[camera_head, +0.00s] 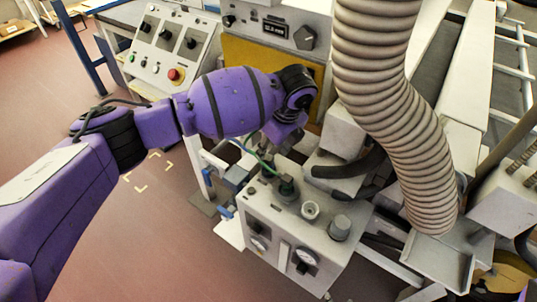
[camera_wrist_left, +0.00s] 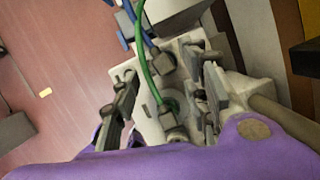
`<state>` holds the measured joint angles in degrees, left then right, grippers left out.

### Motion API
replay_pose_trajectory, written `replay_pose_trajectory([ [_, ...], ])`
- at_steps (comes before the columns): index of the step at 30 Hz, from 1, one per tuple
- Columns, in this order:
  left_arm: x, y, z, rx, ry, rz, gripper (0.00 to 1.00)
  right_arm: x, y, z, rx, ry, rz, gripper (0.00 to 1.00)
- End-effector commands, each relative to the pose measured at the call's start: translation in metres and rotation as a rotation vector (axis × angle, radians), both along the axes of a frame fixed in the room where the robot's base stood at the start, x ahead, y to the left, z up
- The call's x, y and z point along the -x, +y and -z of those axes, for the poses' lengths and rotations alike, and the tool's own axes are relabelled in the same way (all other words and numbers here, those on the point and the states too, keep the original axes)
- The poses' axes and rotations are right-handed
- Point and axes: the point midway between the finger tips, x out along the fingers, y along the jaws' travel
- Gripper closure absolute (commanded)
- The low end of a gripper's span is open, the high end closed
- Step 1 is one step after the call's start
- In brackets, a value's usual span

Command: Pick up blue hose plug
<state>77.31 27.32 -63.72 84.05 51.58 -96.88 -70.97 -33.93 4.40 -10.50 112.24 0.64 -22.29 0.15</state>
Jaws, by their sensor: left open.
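A green hose (camera_head: 252,155) runs to a dark plug (camera_head: 287,187) on top of the grey control box (camera_head: 290,235). In the left wrist view the green hose (camera_wrist_left: 147,75) bends down to a grey-dark plug (camera_wrist_left: 170,120), and a second grey fitting (camera_wrist_left: 162,64) sits beside the hose. My left gripper (camera_wrist_left: 170,72) is open, its two fingers on either side of the hose and fittings. In the head view my left arm hides most of this gripper. My right gripper is not in view.
A large ribbed duct (camera_head: 385,100) hangs right of my left arm. The box top also carries a silver fitting (camera_head: 310,210) and a grey knob (camera_head: 340,228). A control panel with a red button (camera_head: 174,74) stands behind. Open floor lies at left.

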Motion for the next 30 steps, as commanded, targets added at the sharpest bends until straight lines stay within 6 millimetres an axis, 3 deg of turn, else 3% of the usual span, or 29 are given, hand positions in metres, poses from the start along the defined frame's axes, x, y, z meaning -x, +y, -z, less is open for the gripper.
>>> replay_pose_trajectory([
  [9, -0.009, 0.003, 0.041, -0.001, 0.003, -0.001, 0.58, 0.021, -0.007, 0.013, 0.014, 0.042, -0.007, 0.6],
  [15, -0.016, 0.008, 0.065, 0.0, 0.001, -0.001, 0.58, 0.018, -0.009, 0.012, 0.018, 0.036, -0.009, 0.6],
  [23, -0.017, 0.008, 0.068, 0.0, -0.001, 0.0, 0.58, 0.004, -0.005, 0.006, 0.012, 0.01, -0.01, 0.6],
  [30, -0.017, 0.008, 0.068, 0.001, -0.001, 0.0, 0.86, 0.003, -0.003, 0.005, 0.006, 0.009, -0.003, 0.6],
])
